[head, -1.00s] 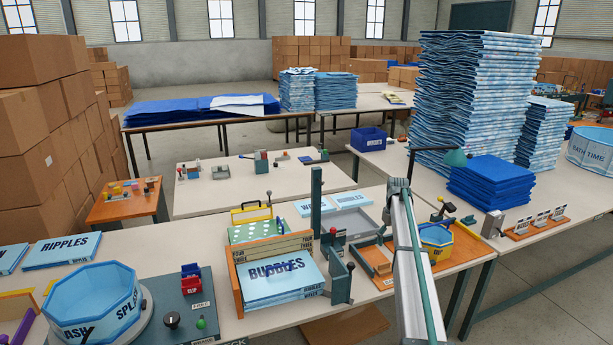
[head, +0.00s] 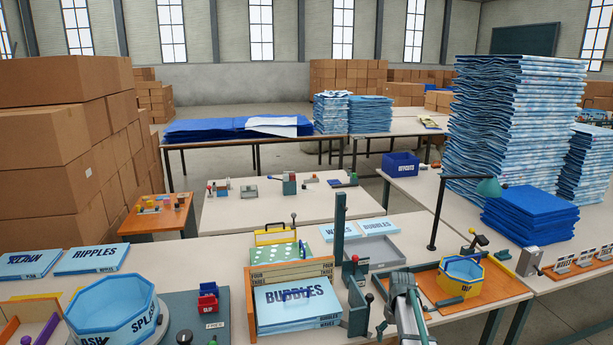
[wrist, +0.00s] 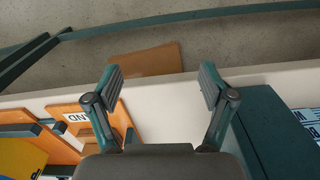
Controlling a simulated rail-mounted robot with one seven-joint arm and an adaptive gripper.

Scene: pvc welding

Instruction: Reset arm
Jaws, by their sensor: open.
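My gripper (wrist: 160,86) is open and empty in the wrist view, its two dark ridged pads wide apart. It is over the front edge of the white workbench (wrist: 160,112), with grey floor beyond. No object lies between the fingers. In the head view my arm (head: 405,305) shows at the bottom, right of the box of BUBBLES packs (head: 297,303). I cannot make out the fingers there.
An orange board (wrist: 68,108) is to the left in the wrist view and a dark teal block (wrist: 275,130) to the right. Flat cardboard (wrist: 140,62) lies on the floor.

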